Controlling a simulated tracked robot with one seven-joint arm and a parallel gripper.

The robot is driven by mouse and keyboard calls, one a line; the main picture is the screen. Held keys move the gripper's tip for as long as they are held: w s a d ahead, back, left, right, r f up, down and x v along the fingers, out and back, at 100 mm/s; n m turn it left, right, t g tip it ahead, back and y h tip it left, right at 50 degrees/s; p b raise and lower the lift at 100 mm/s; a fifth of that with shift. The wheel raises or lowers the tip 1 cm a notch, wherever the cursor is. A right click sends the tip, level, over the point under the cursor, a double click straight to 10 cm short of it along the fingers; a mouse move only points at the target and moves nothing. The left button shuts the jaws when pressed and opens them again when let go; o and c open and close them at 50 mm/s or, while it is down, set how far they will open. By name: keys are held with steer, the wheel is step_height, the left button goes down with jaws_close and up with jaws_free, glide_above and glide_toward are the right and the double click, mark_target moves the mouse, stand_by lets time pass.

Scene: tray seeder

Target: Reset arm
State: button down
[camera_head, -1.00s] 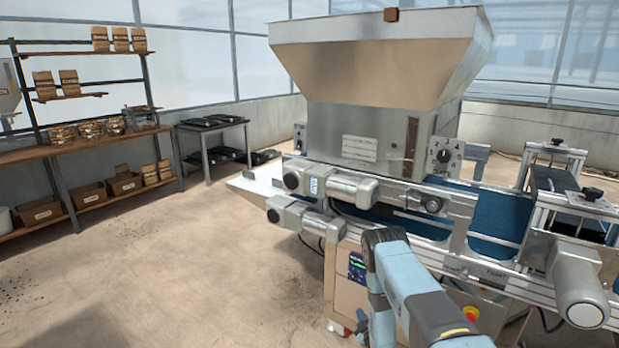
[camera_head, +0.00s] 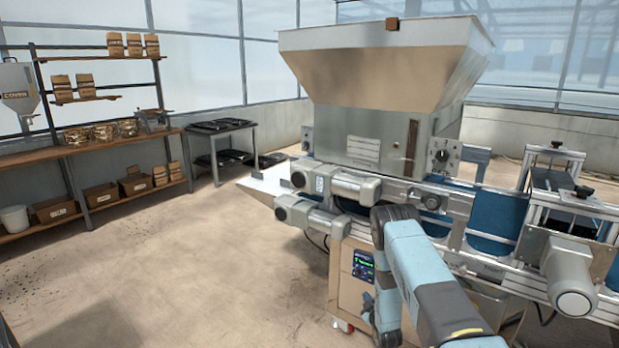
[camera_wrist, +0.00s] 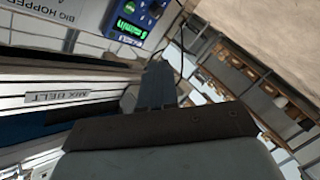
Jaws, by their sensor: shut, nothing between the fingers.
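My arm (camera_head: 425,275) shows at the bottom right in the head view, bent in front of the seeder (camera_head: 385,130). In the head view my gripper cannot be made out. In the wrist view my gripper (camera_wrist: 158,76) points up the picture from its dark bracket, with its fingers together and nothing held. The wrist view is tilted. The seeder's control panel with a lit green display (camera_wrist: 130,25) is up and left of the fingertips, and a rail labelled MIX BELT (camera_wrist: 58,96) is to their left. No contact with the seeder is visible.
The seeder has a blue belt (camera_head: 497,224) and a motor (camera_head: 571,281) at the right. Wooden shelves (camera_head: 105,140) with paper bags and boxes stand at the left. A small table (camera_head: 219,140) with black trays stands behind. The floor (camera_head: 190,250) at the left is clear.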

steer(key=w+r+m+g+h, duration=0.1)
steer(key=w+r, duration=0.1)
steer(key=r, duration=0.5)
steer(key=w+r+m, duration=0.1)
steer(key=w+r, duration=0.2)
steer(key=r, duration=0.4)
steer(key=s+d+r+m+g+h, duration=0.15)
steer(key=s+r, duration=0.35)
steer(key=r, duration=1.1)
steer(key=s+r+m+g, duration=0.3)
steer(key=s+r, duration=0.2)
steer(key=r, duration=1.1)
steer(key=s+r+m+g, duration=0.1)
steer(key=s+r, duration=0.5)
steer(key=s, duration=0.4)
steer(key=s+r+m+g, duration=0.1)
steer(key=s+r, duration=0.6)
steer(key=s, duration=0.3)
steer(key=s+a+r+m+g, duration=0.1)
steer(key=s+m+g, duration=0.1)
steer(key=s, duration=2.3)
steer(key=shift+s+r+g, duration=0.25)
steer(key=shift+r+g, duration=0.1)
steer(key=shift+g, duration=0.2)
steer(key=shift+y, duration=0.25)
